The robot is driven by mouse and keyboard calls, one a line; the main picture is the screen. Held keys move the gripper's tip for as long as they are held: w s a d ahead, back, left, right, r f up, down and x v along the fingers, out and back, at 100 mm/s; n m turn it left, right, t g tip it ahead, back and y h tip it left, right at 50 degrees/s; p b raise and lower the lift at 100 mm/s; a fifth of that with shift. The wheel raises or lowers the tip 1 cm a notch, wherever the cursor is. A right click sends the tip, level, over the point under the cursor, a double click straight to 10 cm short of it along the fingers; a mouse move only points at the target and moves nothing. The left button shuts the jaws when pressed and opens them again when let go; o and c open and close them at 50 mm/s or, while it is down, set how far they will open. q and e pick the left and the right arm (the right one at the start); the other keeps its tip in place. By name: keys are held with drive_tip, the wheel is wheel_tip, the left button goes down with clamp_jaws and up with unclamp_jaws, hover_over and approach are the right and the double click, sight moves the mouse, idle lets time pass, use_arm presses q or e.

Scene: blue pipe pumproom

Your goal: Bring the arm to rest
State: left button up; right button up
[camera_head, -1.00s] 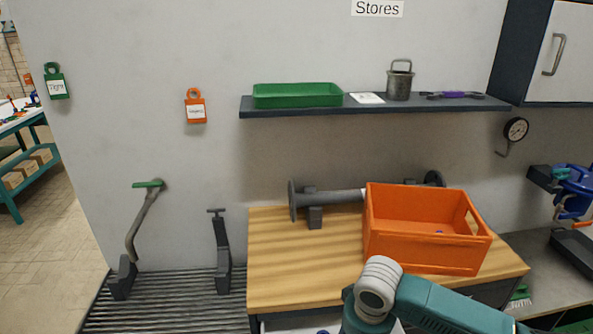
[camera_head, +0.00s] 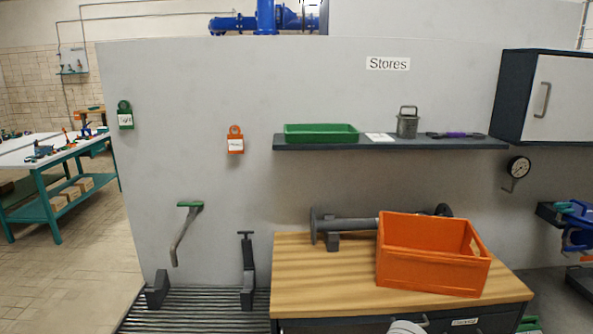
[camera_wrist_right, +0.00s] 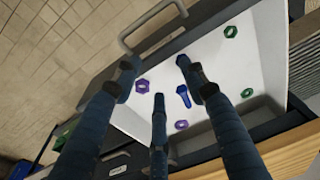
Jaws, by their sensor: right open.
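My right gripper (camera_wrist_right: 158,80) shows in the right wrist view with its three dark fingers spread, open and empty. It hangs above an open white-lined drawer (camera_wrist_right: 268,45). In the drawer lie a blue bolt (camera_wrist_right: 184,95), purple nuts (camera_wrist_right: 143,86) and green nuts (camera_wrist_right: 231,31); the fingers appear apart from them. In the head view only a pale rounded part of my arm shows at the bottom edge, and the gripper is hidden there. My left gripper is in neither view.
An orange crate (camera_head: 432,268) stands on the wooden bench top (camera_head: 325,284). A dark flanged pipe piece (camera_head: 350,225) lies behind it. A shelf (camera_head: 390,144) holds a green tray (camera_head: 321,139) and a metal pot (camera_head: 407,125). Open floor (camera_head: 75,270) lies at the left.

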drive_tip(key=s+a+f+n+t+y, duration=0.1)
drive_tip(key=s+a+f+n+y, duration=0.15)
drive_tip(key=s+a, duration=0.65)
drive_tip(key=s+d+t+h, duration=0.1)
drive_tip(key=s+d+h, duration=0.1)
drive_tip(key=s+d, duration=0.9)
wheel_tip(320, 180, down, 25)
drive_tip(key=d+g, duration=0.1)
drive_tip(key=d, duration=0.1)
drive_tip(key=s+d+f+g, duration=0.1)
drive_tip(key=s+d+f, duration=0.2)
drive_tip(key=s+f, duration=1.5)
drive_tip(key=shift+s+f+g+h, duration=0.15)
drive_tip(key=shift+s+g+h, duration=0.15)
drive_tip(key=shift+h, duration=0.05)
drive_tip(key=shift+n, duration=0.25)
